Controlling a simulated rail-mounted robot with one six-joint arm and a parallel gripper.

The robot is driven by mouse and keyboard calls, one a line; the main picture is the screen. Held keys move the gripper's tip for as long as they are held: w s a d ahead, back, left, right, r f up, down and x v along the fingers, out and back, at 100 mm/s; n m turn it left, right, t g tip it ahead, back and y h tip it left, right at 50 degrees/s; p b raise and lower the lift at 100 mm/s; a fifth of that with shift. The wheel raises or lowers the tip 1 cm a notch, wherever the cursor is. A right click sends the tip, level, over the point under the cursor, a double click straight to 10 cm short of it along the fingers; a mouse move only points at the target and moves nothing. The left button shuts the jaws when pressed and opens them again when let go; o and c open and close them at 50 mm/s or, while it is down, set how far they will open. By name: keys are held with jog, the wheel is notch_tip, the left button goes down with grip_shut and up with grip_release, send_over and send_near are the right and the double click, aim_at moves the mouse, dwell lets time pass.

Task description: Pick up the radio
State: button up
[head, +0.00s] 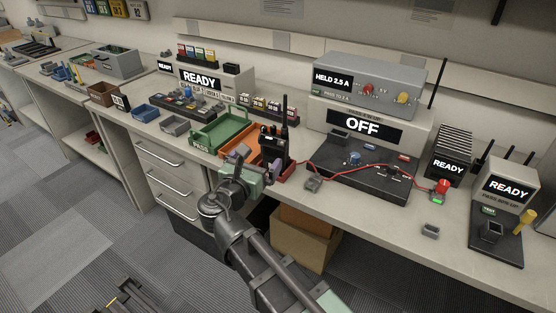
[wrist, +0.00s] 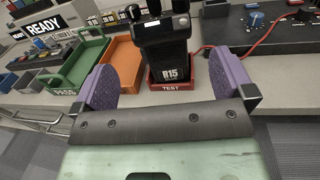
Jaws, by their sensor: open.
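The radio (head: 274,146) is black with a tall antenna and stands upright at the bench's front edge. In the wrist view the radio (wrist: 166,50) is marked R15 and sits in a small red tray (wrist: 171,86) labelled TEST. My gripper (wrist: 172,85) is open, with its purple fingers spread left and right of the radio's lower part. It seems close in front of the radio; whether the fingers touch it I cannot tell. In the head view my gripper (head: 255,168) reaches the bench edge, partly hiding the tray.
An orange tray (head: 236,143) and a green PASS tray (head: 221,130) stand left of the radio. A red cable (head: 330,168) runs right from near it to a black test panel (head: 362,168) below an OFF sign (head: 362,127). A cardboard box (head: 300,245) is under the bench.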

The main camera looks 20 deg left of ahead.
aim_at(276, 139)
jog(key=w, duration=0.3)
jog(key=w+d, duration=0.1)
jog(key=w, duration=0.7)
jog(key=shift+d+f, duration=0.2)
jog(key=shift+d, duration=0.05)
jog(key=shift+s, duration=0.1)
jog(key=c, duration=1)
